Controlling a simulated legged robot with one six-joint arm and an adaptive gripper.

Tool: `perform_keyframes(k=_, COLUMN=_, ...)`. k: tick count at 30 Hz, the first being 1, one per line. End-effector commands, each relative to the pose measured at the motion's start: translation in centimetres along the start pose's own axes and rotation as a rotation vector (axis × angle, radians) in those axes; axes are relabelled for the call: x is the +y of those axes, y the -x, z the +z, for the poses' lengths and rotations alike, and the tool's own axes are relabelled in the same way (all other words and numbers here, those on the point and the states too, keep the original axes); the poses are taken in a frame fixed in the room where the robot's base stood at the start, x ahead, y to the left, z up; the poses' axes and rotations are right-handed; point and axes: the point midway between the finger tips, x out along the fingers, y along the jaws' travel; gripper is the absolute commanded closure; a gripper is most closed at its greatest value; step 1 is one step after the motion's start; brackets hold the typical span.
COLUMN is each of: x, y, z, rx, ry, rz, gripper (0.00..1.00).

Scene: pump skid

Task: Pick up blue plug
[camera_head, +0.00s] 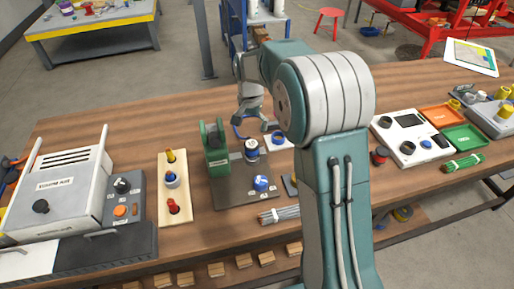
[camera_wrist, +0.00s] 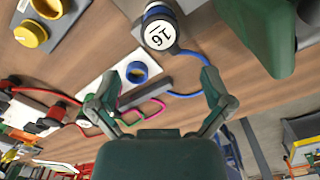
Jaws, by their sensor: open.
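In the head view this plug (camera_head: 251,149) stands on the dark base plate (camera_head: 234,196), just right of the green pump (camera_head: 216,148). My gripper (camera_head: 249,118) is open and empty, above and behind the plug. In the wrist view the open fingers (camera_wrist: 158,106) are apart, with the plug beyond them. The plug's lower part is partly hidden.
A blue ring socket (camera_wrist: 137,72) sits on a white plate beside the plug. A blue-topped knob (camera_head: 261,183) stands on the dark plate's front. A wooden board (camera_head: 166,209) with coloured pegs is to the left. Pink and blue cables lie behind.

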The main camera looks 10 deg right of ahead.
Motion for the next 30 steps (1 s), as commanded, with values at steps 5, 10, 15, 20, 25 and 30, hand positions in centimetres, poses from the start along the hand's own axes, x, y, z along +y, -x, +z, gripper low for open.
perform_keyframes(k=5, x=-0.2, y=-2.0, z=0.0, rx=-0.005, ry=-0.002, rz=0.005, gripper=0.00)
perform_keyframes(k=10, x=0.1, y=-4.7, z=-0.2, rx=-0.006, ry=-0.002, rz=0.002, gripper=0.00)
perform_keyframes(k=15, x=0.3, y=-6.0, z=-0.4, rx=-0.005, ry=-0.001, rz=-0.001, gripper=0.00)
perform_keyframes(k=20, x=0.6, y=-8.3, z=-0.5, rx=-0.008, ry=-0.002, rz=0.002, gripper=0.00)
perform_keyframes(k=25, x=0.6, y=-10.5, z=-0.6, rx=-0.005, ry=-0.001, rz=0.001, gripper=0.00)
perform_keyframes(k=30, x=0.6, y=-11.0, z=-0.6, rx=-0.003, ry=0.000, rz=0.000, gripper=0.00)
